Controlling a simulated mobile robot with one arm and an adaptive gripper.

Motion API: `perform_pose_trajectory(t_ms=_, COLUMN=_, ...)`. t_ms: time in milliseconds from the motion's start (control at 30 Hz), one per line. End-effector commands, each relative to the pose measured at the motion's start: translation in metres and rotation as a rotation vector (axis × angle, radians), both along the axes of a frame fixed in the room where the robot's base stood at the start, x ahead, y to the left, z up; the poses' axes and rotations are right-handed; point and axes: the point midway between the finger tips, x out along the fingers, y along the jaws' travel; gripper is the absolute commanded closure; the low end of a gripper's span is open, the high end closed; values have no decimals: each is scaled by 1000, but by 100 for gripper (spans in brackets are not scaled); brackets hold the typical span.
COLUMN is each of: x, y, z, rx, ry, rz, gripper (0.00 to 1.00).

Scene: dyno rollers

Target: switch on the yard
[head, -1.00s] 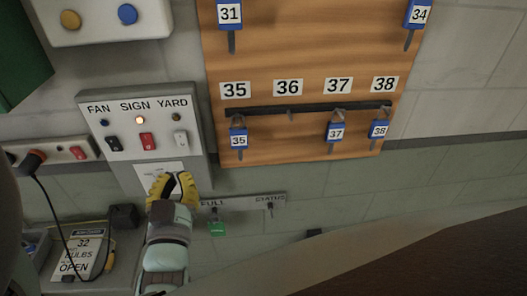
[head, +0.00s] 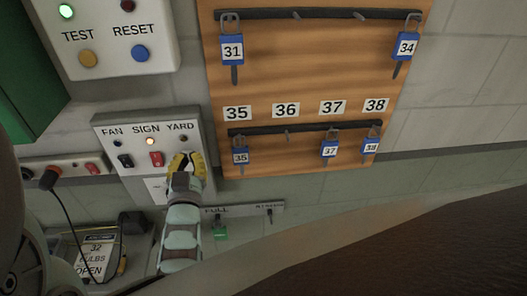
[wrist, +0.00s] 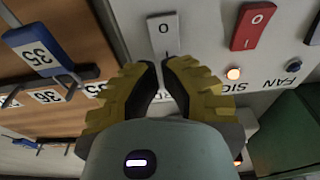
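The switch panel (head: 150,125) is on the wall, with FAN, SIGN and YARD labels. The lamp under YARD (head: 183,139) is dark. The YARD switch is hidden behind my gripper in the head view. In the wrist view the pale grey YARD switch (wrist: 163,30), marked O, is just beyond my fingertips. My gripper (wrist: 160,64) has its yellow fingertips drawn together with only a sliver between them, holding nothing. It also shows in the head view (head: 187,158), in front of the panel's lower right. I cannot tell whether it touches the switch.
The red SIGN switch (head: 157,159) sits close left of my gripper, its lamp (head: 150,141) lit. The black FAN switch (head: 125,160) is further left. A TEST/RESET box (head: 115,40) is above.

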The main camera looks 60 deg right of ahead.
Motion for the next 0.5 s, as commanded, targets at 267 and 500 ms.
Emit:
perform_pose_trajectory(t_ms=267, x=7, y=-6, z=2, rx=0, ry=-1, rz=2, gripper=100)
perform_pose_trajectory(t_ms=500, x=7, y=-6, z=1, rx=0, ry=-1, rz=2, gripper=100)
